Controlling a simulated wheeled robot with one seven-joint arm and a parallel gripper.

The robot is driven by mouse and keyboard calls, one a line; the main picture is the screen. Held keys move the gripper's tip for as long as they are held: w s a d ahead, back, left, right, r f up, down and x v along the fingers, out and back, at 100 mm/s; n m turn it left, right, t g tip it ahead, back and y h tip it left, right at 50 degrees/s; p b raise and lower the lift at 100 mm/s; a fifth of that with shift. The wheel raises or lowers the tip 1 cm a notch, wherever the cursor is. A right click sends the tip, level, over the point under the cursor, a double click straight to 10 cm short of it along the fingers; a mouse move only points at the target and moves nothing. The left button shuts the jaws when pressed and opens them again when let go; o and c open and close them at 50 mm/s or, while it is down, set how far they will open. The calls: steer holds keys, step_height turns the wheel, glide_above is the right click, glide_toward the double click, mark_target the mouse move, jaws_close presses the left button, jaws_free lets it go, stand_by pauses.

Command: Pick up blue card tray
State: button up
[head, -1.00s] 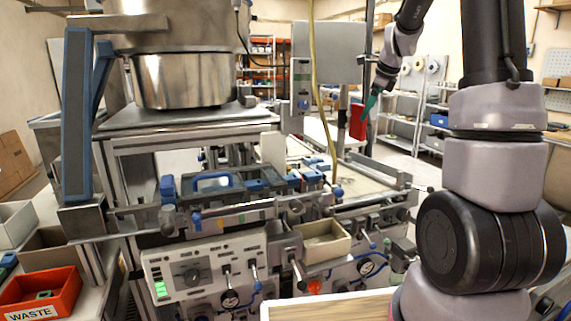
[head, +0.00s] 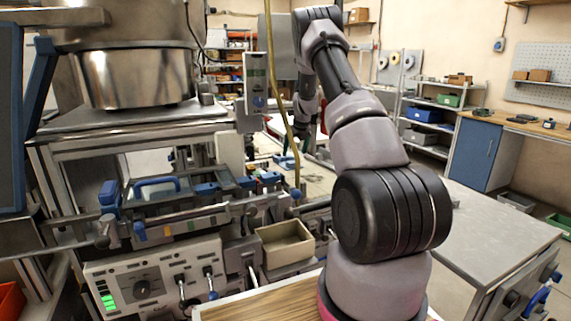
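I cannot tell for sure which thing is the blue card tray. A blue open bin (head: 425,115) stands on the grey shelf unit at the back right, well beyond my arm. My gripper (head: 306,138) hangs at the far end of my arm, over the back of the machine bench. It is small and partly hidden by my own arm links, so its fingers and anything between them cannot be made out.
The machine bench fills the left, with a blue handle (head: 157,186), a control box (head: 150,285) and a beige open bin (head: 284,243). A grey table (head: 490,228) stands at the right with clear top. A blue cabinet (head: 473,153) is behind it.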

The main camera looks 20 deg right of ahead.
steer(key=shift+x, duration=2.75)
steer(key=shift+s+a, duration=0.1)
steer(key=shift+s, duration=0.05)
jaws_close()
